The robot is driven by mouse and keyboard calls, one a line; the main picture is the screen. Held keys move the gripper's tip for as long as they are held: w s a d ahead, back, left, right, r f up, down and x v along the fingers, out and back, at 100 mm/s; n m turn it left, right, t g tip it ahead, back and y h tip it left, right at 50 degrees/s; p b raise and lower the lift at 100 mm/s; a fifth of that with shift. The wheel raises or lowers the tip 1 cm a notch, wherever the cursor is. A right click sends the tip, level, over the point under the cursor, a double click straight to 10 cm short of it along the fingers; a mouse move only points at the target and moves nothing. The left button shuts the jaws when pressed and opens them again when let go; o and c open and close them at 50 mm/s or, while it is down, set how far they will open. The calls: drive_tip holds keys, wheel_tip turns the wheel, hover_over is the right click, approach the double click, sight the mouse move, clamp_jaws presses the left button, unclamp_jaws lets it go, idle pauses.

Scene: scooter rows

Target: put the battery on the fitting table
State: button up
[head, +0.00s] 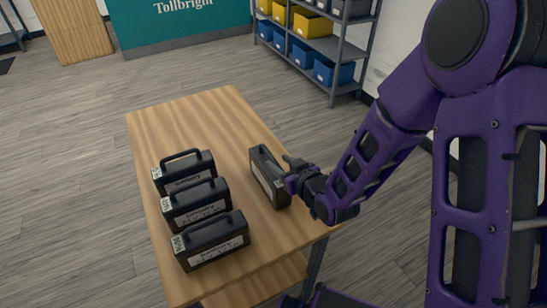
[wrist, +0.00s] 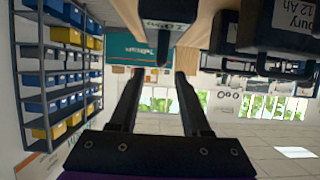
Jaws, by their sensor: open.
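A dark battery (head: 268,178) with a top handle and a pale side label stands apart at the right of a wooden table (head: 185,115). Three similar batteries stand in a row on its left side: a far one (head: 185,174), a middle one (head: 197,206) and a near one (head: 211,241). My gripper (head: 290,170) is at the right side of the lone battery, close to its top; contact is unclear. In the wrist view my gripper (wrist: 160,75) is open, its fingers apart with nothing clearly between them. I cannot tell whether this table is the fitting table.
A grey shelf rack (head: 318,50) with blue and yellow bins stands at the back right. A teal counter (head: 180,22) and another wooden piece (head: 73,28) stand at the back. Open floor lies left of the table. The table's far end is bare.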

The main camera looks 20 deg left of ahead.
drive_tip(key=p+v, duration=0.4)
drive_tip(key=v, duration=0.3)
drive_tip(key=shift+p, duration=0.35)
drive_tip(key=shift+s, duration=0.1)
drive_tip(key=shift+d, duration=0.1)
